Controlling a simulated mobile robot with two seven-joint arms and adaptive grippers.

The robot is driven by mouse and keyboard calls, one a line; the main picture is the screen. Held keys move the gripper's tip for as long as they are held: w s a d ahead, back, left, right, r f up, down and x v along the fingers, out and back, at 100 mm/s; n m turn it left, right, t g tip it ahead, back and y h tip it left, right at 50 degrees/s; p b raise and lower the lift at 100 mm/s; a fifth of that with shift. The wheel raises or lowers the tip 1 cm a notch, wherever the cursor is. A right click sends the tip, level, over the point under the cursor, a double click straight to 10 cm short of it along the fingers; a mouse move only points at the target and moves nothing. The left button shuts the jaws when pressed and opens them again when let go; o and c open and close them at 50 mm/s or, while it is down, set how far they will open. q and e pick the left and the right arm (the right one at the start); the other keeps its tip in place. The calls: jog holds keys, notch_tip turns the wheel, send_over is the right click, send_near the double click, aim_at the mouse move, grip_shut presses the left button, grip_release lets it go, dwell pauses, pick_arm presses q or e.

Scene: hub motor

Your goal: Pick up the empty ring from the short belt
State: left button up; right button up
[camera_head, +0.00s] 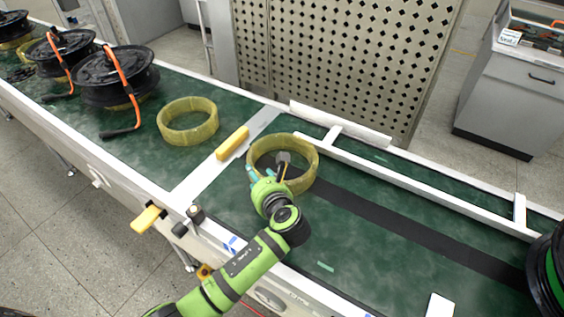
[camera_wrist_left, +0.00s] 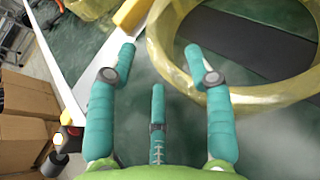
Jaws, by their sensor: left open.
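An empty yellow translucent ring (camera_head: 306,179) lies flat on the green belt to the right of the white divider strip. It also fills the upper right of the left wrist view (camera_wrist_left: 262,101). My left gripper (camera_head: 268,176) is at the ring's near-left side, with its teal fingers spread and nothing held. In the left wrist view, the open fingers (camera_wrist_left: 160,68) are at the ring's left wall, with one fingertip overlapping the wall in the picture. I cannot tell whether they touch. The arm hides part of the ring's near side. My right gripper is in neither view.
A second yellow ring (camera_head: 188,137) lies left of the divider strip (camera_head: 205,180), which carries a yellow bar (camera_head: 233,143). Black hubs with orange cables (camera_head: 112,77) stand farther left. A white guide rail (camera_head: 420,185) runs behind the ring. A black-green wheel (camera_head: 546,275) is at far right.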

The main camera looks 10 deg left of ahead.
pick_arm(q)
jog(key=shift+w+a, duration=0.25)
jog(key=shift+a, duration=0.05)
jog(key=x, duration=0.3)
jog(key=shift+a+f, duration=0.2)
jog(key=shift+a, duration=0.2)
jog(key=shift+w+a+f, duration=0.15)
jog(key=shift+w+a, duration=0.05)
jog(key=shift+w, duration=0.25)
grip_shut()
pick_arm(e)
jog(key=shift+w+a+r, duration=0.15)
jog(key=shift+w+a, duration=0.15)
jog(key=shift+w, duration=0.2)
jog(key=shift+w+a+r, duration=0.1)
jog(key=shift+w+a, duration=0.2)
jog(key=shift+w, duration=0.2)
